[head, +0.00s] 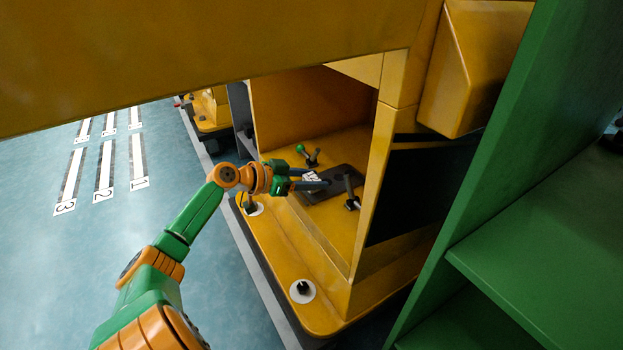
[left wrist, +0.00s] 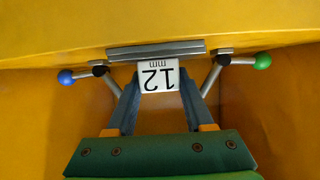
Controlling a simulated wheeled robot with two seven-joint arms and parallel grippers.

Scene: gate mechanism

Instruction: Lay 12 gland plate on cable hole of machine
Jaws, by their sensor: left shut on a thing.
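My left gripper (head: 316,180) reaches into the yellow machine (head: 292,212) and is shut on the 12 gland plate. In the left wrist view the plate's white label (left wrist: 158,77), reading "12 mm" upside down, sits between the fingers. The plate's grey edge (left wrist: 155,50) shows just past the fingertips, close to a yellow surface. In the head view a dark rectangular area (head: 351,179) lies on the machine floor at the gripper. I cannot tell whether the plate touches the floor there, and no hole opening shows. My right gripper is out of view.
A lever with a green knob (left wrist: 263,61) and one with a blue knob (left wrist: 66,77) flank the plate. A yellow post (head: 376,185) stands right of the opening, and a yellow beam (head: 200,50) crosses above. A green shelf (head: 540,220) is at the right.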

